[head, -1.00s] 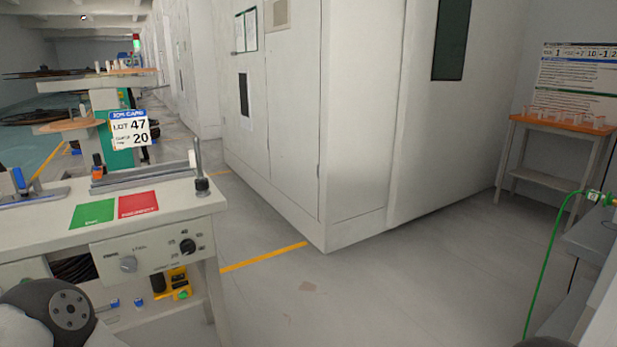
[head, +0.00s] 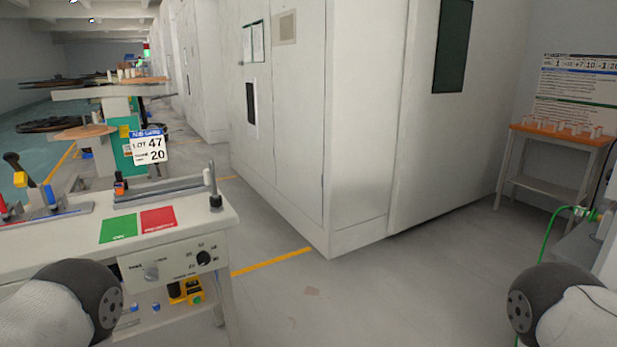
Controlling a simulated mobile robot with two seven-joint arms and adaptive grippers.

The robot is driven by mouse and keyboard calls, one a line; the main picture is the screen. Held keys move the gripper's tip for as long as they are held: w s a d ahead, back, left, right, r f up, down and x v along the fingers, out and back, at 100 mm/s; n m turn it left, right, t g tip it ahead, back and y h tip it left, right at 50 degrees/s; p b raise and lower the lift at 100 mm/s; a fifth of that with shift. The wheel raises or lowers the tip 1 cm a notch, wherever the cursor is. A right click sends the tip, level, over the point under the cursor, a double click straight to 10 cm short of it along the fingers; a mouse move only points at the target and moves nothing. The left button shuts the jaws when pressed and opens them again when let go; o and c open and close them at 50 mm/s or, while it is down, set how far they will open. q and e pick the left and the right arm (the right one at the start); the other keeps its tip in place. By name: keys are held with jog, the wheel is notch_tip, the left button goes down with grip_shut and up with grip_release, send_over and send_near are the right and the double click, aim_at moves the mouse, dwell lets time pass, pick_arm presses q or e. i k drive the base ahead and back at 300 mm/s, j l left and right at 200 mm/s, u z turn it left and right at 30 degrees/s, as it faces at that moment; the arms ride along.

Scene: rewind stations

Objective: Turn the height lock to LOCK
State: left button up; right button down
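I cannot make out a part marked as the height lock or the word LOCK. The white workstation (head: 60,250) at the left has a front panel with a grey knob (head: 151,274) and a black dial (head: 203,258) with numbers around it; the small labels are too blurred to read. An upright post (head: 214,190) stands at the right end of its top. Only rounded links of my two arms show, at the bottom left and bottom right. Both grippers are out of view.
A green card (head: 119,228) and a red card (head: 158,218) lie on the workstation top. A yellow box (head: 187,291) sits under it. Large white cabinets (head: 360,150) fill the middle. An orange-topped bench (head: 562,136) stands at right.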

aim_at(152, 275)
jog(key=i+j+u, duration=0.15)
jog(key=u, duration=0.9)
